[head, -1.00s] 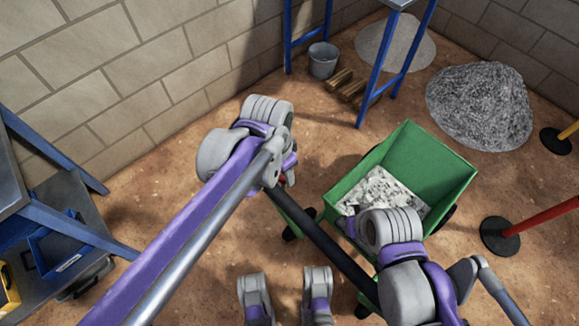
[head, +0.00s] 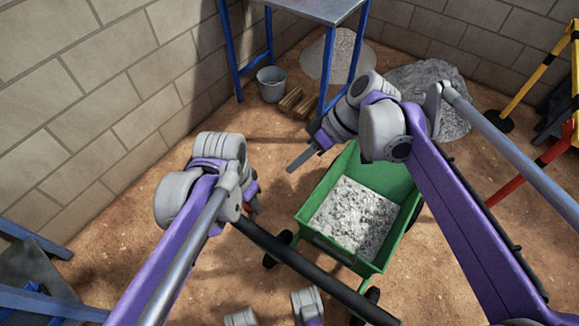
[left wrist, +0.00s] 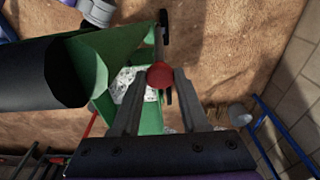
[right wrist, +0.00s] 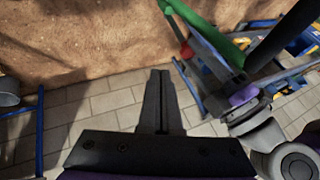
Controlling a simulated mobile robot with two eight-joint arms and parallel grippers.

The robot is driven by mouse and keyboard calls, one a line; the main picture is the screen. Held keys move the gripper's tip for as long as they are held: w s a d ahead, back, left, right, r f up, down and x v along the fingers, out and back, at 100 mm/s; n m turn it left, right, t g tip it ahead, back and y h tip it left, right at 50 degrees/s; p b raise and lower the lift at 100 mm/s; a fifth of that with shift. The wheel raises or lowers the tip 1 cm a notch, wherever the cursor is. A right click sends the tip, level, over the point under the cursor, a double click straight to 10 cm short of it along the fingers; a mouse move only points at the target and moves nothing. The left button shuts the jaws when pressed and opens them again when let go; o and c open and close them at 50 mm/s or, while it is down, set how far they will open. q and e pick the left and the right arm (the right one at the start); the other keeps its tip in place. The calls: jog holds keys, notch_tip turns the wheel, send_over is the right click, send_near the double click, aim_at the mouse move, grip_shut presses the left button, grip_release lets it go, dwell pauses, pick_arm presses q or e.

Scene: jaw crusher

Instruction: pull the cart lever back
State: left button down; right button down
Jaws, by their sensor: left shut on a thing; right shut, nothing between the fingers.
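The green cart (head: 333,178) holds grey gravel and stands in the middle of the head view. Its dark push bar (head: 310,269) runs along the near side. The cart lever's red knob (left wrist: 160,75) sits between the fingers of my left gripper (left wrist: 160,82), which is shut on it. In the head view my left gripper (head: 251,202) is beside the bar's left end and mostly hides the lever. My right gripper (head: 300,158) is shut and empty, near the cart's far left corner. Its closed fingers (right wrist: 160,78) show in the right wrist view.
A metal table (head: 318,9) on blue legs stands by the wall, with a bucket (head: 271,85) and wood blocks (head: 291,101) beneath or beside it. Gravel piles lie behind the cart. Floor left of the cart is clear.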

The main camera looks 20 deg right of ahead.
pick_arm(q)
jog(key=shift+s+f, duration=0.1)
pick_arm(e)
jog(key=s+a+f, duration=0.1)
jog(key=a+f, duration=0.5)
jog(key=a, duration=0.2)
jog(key=shift+f, duration=0.35)
pick_arm(q)
jog(key=shift+d, duration=0.2)
pick_arm(e)
jog(key=shift+s+a+r, duration=0.15)
jog(key=shift+s+a, duration=0.45)
jog(key=shift+a, duration=0.3)
pick_arm(q)
jog(key=c, duration=0.7)
grip_release()
jog(key=shift+o, duration=1.4)
jog(key=shift+a, duration=0.1)
pick_arm(e)
jog(key=shift+w+d, duration=0.1)
